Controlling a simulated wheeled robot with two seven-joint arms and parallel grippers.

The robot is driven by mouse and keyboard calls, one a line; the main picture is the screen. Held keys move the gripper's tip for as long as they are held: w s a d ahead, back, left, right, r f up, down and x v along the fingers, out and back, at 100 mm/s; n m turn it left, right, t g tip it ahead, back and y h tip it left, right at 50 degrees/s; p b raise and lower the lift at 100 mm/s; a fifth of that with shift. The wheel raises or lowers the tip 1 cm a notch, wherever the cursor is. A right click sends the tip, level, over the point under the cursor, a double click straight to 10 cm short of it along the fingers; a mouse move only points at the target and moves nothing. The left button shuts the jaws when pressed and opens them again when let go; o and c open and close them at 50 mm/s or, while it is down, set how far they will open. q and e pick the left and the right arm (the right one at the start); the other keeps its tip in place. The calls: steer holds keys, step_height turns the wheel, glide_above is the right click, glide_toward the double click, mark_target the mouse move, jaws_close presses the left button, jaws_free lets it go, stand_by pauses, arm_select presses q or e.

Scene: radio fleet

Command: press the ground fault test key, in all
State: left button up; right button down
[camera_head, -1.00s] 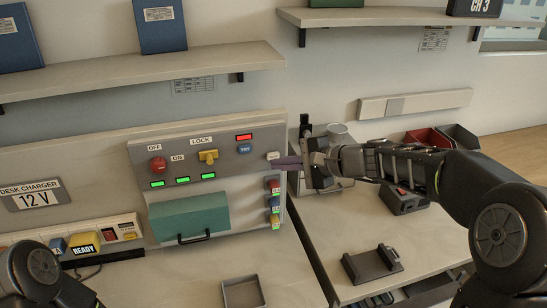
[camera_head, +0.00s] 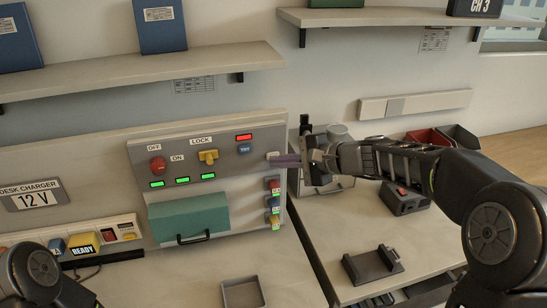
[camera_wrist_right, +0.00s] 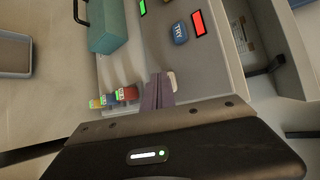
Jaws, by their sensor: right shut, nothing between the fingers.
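The control panel (camera_head: 222,165) on the wall carries a blue TRY key (camera_head: 244,148) below a lit red lamp (camera_head: 244,137); in the wrist view the key (camera_wrist_right: 179,33) and lamp (camera_wrist_right: 199,23) are clear of the fingers. A small white key (camera_head: 272,155) sits at the panel's right edge and shows in the wrist view (camera_wrist_right: 173,80) beside the fingertips. I cannot read which is labelled ground fault. My right gripper (camera_head: 280,161) is shut and empty, its tips at the white key; whether they touch is unclear. My left gripper is out of view.
A red knob (camera_head: 157,164), yellow LOCK switch (camera_head: 208,156) and three lit green lamps share the panel. Coloured keys (camera_head: 274,203) stack below the white key. A teal cover (camera_head: 188,217) juts out lower left. A grey switch box (camera_head: 403,198) stands right, under my arm.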

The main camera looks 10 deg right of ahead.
stand_by(0.6)
steer(key=shift+s, duration=0.65)
steer(key=s, duration=0.5)
steer(key=shift+d+b, duration=0.2)
steer(key=shift+b, duration=0.1)
stand_by(0.5)
